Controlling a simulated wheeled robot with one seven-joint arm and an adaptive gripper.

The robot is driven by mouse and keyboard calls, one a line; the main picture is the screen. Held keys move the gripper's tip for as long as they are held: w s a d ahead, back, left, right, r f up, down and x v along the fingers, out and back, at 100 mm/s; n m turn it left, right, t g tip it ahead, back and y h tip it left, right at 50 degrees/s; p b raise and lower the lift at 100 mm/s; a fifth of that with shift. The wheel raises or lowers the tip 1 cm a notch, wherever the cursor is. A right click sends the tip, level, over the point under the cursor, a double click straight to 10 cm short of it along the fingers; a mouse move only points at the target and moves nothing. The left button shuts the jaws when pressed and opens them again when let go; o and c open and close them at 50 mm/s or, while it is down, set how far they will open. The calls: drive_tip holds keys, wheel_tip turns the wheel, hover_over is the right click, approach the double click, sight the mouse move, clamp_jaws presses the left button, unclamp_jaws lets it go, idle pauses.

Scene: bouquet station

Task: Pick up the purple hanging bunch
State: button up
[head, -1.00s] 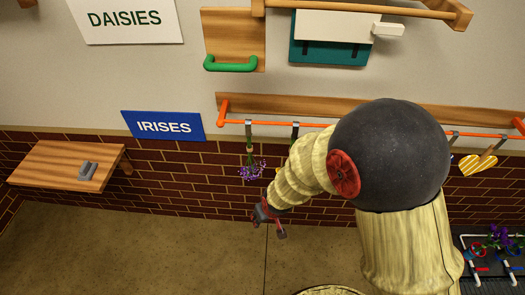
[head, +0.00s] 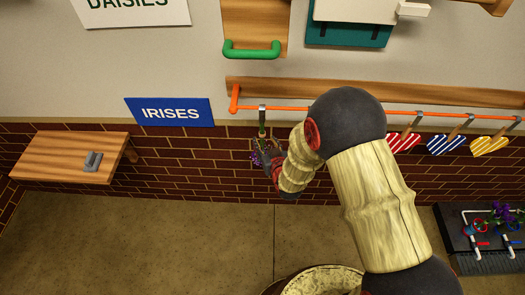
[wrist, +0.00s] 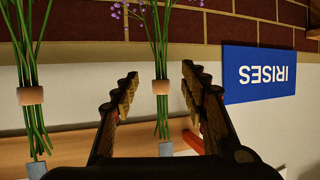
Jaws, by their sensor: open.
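The purple hanging bunch (head: 256,160) hangs flowers-down from a metal clip on the orange rail, in front of the brick wall. My gripper (head: 270,162) is right beside its flowers in the head view and partly hides them. In the wrist view, which is upside down, my gripper (wrist: 160,76) is open. The bunch's green stems (wrist: 158,45) and tan band (wrist: 161,87) appear between the two fingers, with a gap on each side. A few purple flowers (wrist: 140,8) show at the top edge. I cannot tell how deep the stems sit between the fingers.
A second bunch with a tan band (wrist: 30,95) hangs close beside, left in the wrist view. The orange rail (head: 330,110) carries several striped hearts (head: 446,144) further right. The blue IRISES sign (head: 170,112) is left, above a wooden shelf (head: 65,157).

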sight(263, 140)
drive_tip(key=shift+f+b+x, duration=0.1)
drive_tip(key=shift+b+x, duration=0.05)
drive_tip(key=shift+x, duration=1.1)
drive_tip(key=shift+f+b+x, duration=0.15)
drive_tip(key=shift+x, duration=1.15)
drive_tip(key=shift+s, duration=0.1)
drive_tip(key=c, duration=0.3)
drive_tip(key=c, duration=0.8)
